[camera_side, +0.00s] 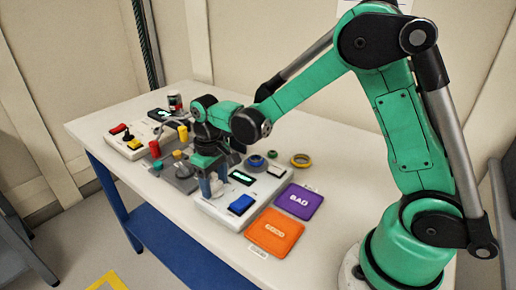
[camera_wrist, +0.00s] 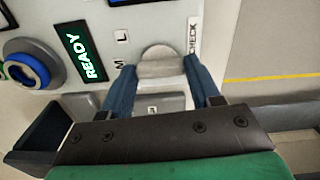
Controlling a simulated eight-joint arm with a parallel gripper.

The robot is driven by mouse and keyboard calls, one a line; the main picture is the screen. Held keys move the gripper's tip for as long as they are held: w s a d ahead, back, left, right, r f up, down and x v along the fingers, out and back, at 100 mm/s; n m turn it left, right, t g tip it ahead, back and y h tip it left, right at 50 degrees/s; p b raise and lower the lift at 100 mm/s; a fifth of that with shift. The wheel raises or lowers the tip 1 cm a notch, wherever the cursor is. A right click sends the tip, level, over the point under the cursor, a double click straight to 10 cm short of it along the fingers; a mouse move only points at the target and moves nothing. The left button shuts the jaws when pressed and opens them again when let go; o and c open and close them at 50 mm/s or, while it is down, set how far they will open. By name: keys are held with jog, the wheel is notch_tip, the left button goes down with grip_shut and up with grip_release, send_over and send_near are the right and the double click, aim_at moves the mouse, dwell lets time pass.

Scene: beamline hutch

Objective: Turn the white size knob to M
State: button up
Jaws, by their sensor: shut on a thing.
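The white size knob (camera_wrist: 160,62) sits between the two blue-grey fingers of my gripper (camera_wrist: 162,80) in the wrist view. The fingers are shut on it from both sides. The letters M (camera_wrist: 119,65) and L (camera_wrist: 122,36) are printed on the panel left of the knob. I cannot tell which letter the knob points to. In the side view my gripper (camera_side: 209,188) reaches down to the left part of the white panel (camera_side: 208,206). The knob is mostly hidden there behind the fingers.
The panel carries a lit READY display (camera_wrist: 86,57) and a blue button (camera_side: 241,205). A purple mat (camera_side: 299,202) and an orange mat (camera_side: 274,230) lie on the near side. Several rings (camera_side: 301,160) lie behind. Another control box (camera_side: 130,143) stands at the left.

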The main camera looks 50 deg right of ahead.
aim_at(215, 185)
jog(key=o, duration=1.3)
jog(key=shift+r, duration=2.85)
jog(key=shift+s+r, duration=0.25)
jog(key=shift+r, duration=0.1)
jog(key=shift+s+d+r+m+t, duration=0.2)
jog(key=shift+s+r+t, duration=0.4)
jog(key=shift+s+t, duration=0.8)
jog(key=shift+s+d+r+m+t, duration=0.25)
jog(key=shift+s+r+t, duration=0.6)
jog(key=shift+s, duration=0.85)
jog(key=shift+s+d+r+m+t, duration=0.1)
jog(key=shift+s+d+r+t, duration=0.25)
jog(key=shift+s+t, duration=1.1)
